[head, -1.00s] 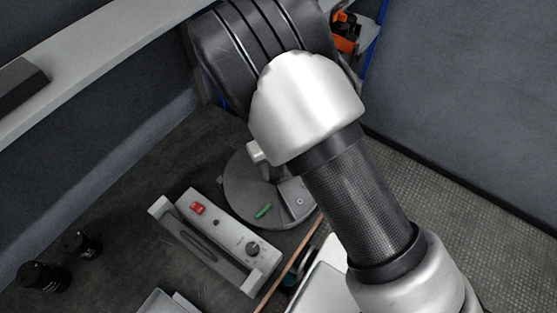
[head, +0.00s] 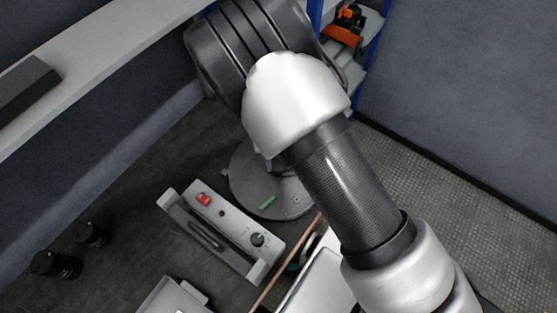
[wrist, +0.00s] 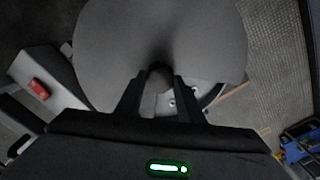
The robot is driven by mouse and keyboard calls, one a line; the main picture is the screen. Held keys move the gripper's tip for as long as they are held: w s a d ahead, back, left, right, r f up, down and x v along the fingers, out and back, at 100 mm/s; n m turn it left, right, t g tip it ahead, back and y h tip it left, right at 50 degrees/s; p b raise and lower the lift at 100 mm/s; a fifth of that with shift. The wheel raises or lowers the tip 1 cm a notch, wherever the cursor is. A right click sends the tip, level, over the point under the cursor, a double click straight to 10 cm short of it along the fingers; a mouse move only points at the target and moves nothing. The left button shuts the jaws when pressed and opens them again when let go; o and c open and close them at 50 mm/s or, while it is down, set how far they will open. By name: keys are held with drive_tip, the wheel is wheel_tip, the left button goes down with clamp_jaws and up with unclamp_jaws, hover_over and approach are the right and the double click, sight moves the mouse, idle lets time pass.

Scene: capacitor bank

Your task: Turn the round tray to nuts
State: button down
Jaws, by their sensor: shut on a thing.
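The round tray (head: 243,184) is a grey disc on the dark bench in the head view, with a small green mark (head: 267,202) on its near side. My arm covers its far right part. In the wrist view a broad, smooth grey surface (wrist: 105,50) fills the top; I cannot tell which part of the tray it is. My gripper (wrist: 161,78) is shut on a small dark round knob that shows between the fingertips. The head view hides my gripper behind my arm. No word for nuts can be read.
A grey control box (head: 225,235) with a red switch (head: 204,199) and a black dial stands close to the tray's left. Two black cylinders (head: 57,265) stand at the far left. A blue shelf with orange items (head: 343,36) is at the back. A pale ledge (head: 90,58) runs above the bench.

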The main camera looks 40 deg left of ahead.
idle(0.3)
drive_tip(key=c, duration=1.2)
unclamp_jaws()
drive_tip(key=shift+r, duration=0.15)
wheel_tip(320, 180, up, 17)
drive_tip(key=p, duration=0.1)
drive_tip(key=shift+r, duration=0.1)
